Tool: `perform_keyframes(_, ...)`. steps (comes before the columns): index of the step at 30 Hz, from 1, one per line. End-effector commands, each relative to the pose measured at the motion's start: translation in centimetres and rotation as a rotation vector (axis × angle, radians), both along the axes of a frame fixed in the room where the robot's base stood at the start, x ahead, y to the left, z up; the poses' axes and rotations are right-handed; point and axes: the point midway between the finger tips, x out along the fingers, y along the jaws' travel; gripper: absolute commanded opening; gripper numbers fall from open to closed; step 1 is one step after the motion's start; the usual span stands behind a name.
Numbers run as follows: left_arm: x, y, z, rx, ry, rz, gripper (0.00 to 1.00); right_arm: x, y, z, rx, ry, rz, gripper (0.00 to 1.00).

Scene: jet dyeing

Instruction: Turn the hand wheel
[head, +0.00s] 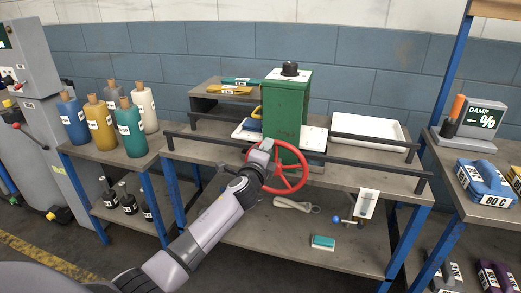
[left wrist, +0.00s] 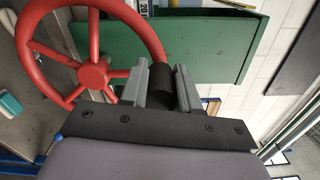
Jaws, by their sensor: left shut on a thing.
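The red hand wheel (head: 283,168) is on the front of the green machine box (head: 290,105) on the middle workbench. My left gripper (head: 262,150) is at the upper left of the wheel's rim. In the left wrist view the spoked hand wheel (left wrist: 92,73) fills the upper left. A short black handle (left wrist: 172,82) at its rim sits between the two grey fingers of my left gripper (left wrist: 161,86), which are shut on it. The finger contact is partly hidden. My right gripper is not in view.
Dark rails (head: 370,174) run along the bench. A white tray (head: 368,130) lies right of the green box, and several colored bottles (head: 129,127) stand at the left. The lower shelf holds a teal-and-white block (head: 323,242). A right-hand bench holds a display (head: 484,117).

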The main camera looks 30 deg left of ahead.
Motion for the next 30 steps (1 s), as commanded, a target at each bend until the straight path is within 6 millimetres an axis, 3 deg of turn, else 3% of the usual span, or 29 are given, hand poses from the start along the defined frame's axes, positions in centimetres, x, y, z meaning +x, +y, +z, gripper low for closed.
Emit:
perform_keyframes(1,0.2,-0.5,0.7,0.043,0.001,-0.004,0.0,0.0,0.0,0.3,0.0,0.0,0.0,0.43)
perform_keyframes(14,1.2,-4.3,0.4,0.437,0.094,-0.006,0.0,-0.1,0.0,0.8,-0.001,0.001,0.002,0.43)
perform_keyframes(30,2.1,-8.5,-2.2,0.935,0.216,-0.005,0.0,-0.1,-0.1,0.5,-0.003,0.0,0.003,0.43)
